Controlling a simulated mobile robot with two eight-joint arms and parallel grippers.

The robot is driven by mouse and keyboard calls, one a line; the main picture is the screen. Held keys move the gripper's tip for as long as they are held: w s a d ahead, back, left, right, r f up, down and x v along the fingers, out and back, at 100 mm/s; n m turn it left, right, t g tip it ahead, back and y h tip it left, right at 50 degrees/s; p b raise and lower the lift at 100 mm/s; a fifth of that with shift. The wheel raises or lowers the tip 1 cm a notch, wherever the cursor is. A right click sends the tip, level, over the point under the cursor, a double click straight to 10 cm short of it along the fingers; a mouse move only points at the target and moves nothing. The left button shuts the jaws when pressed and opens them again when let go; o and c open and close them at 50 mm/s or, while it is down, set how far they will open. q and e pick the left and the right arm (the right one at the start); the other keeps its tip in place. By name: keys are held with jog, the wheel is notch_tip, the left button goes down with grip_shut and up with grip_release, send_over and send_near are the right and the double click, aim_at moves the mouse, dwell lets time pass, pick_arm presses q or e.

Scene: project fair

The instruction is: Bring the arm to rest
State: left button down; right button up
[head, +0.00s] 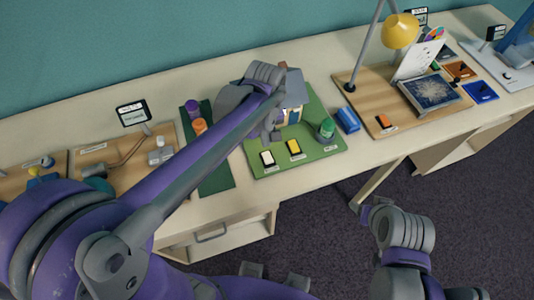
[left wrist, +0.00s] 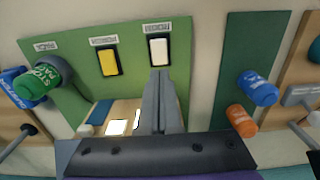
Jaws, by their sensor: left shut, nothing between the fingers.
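My left arm reaches from the lower left across the table in the head view. My left gripper (head: 271,134) is over the green board (head: 318,147), beside the model house (head: 291,98). Whether the fingers touch the board cannot be told. My right gripper (head: 369,211) is low over the dark floor, away from the table; its fingers are too small to read.
A yellow lamp (head: 400,31) rises at the back right. Open floor (head: 470,210) lies in front.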

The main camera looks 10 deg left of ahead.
pick_arm(q)
jog(key=shift+r+p, duration=0.35)
jog(key=shift+r, duration=0.55)
jog(key=s+a+f+m+t, duration=0.1)
jog(key=s+a+m+t, duration=0.4)
jog(key=s, duration=0.7)
jog(key=shift+s+a+m+t, duration=0.15)
jog(key=shift+a+m+t, duration=0.25)
jog(key=shift+a+m, duration=0.5)
jog(key=shift+f, duration=0.1)
